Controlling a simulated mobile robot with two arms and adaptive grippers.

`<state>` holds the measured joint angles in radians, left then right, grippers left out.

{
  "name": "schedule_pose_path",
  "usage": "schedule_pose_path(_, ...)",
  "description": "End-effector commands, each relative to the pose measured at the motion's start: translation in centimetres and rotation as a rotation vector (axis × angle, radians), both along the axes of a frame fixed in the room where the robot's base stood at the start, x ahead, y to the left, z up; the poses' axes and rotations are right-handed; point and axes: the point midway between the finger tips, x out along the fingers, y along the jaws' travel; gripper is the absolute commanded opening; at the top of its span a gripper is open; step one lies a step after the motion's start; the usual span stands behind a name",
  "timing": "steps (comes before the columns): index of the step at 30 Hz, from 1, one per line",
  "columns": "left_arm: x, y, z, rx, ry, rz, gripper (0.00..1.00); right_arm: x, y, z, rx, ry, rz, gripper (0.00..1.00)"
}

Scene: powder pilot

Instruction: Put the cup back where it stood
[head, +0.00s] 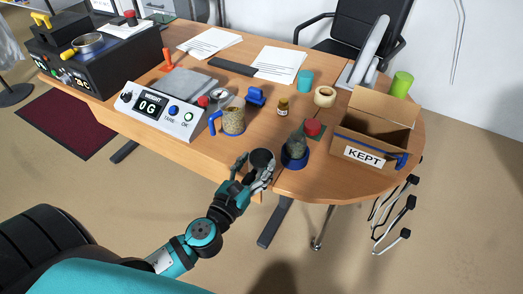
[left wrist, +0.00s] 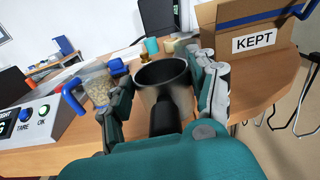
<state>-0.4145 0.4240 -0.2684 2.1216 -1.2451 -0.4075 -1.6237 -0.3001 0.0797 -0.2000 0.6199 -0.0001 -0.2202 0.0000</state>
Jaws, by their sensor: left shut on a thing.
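A cup (left wrist: 160,75) with a dark inside and a brownish-grey outer wall is between the fingers of my left gripper (left wrist: 163,105) in the left wrist view. The gripper is shut on it. In the head view my left gripper (head: 257,178) holds the cup (head: 262,160) at the table's front edge, its dark opening facing up. I cannot tell whether the cup touches the table (head: 205,148). My right gripper is not in view.
Close by stand a grain-filled jug (head: 233,121) with a blue handle and a dark vessel on a blue base (head: 295,152). An open KEPT box (head: 345,140) is right, a weighing scale (head: 160,120) left. A red-topped item (head: 313,127) lies behind.

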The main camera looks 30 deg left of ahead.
Motion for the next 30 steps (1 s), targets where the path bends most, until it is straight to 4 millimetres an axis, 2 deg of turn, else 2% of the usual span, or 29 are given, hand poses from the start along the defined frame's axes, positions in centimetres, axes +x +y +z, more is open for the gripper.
schedule_pose_path(1, 0.5, 0.2, -0.5, 0.004, -0.003, 0.000, 0.05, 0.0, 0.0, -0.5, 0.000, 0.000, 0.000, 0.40)
schedule_pose_path(5, 2.4, 1.2, -0.5, 0.007, -0.007, 0.000, 0.05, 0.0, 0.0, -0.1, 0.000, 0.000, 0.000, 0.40)
schedule_pose_path(15, 10.6, 5.2, -1.4, 0.004, -0.005, 0.003, 0.05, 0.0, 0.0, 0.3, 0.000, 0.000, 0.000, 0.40)
schedule_pose_path(19, 13.1, 6.4, -1.8, 0.004, -0.005, 0.001, 0.05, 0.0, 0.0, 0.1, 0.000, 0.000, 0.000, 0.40)
schedule_pose_path(22, 14.2, 7.0, -2.0, 0.003, -0.003, 0.000, 0.05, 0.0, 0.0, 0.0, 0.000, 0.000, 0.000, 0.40)
schedule_pose_path(26, 14.8, 7.2, -2.2, 0.002, -0.003, -0.001, 0.05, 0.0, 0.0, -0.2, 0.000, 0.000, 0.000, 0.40)
schedule_pose_path(30, 14.8, 7.2, -4.1, -0.002, -0.001, 0.001, 0.05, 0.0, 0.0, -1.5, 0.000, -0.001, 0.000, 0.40)
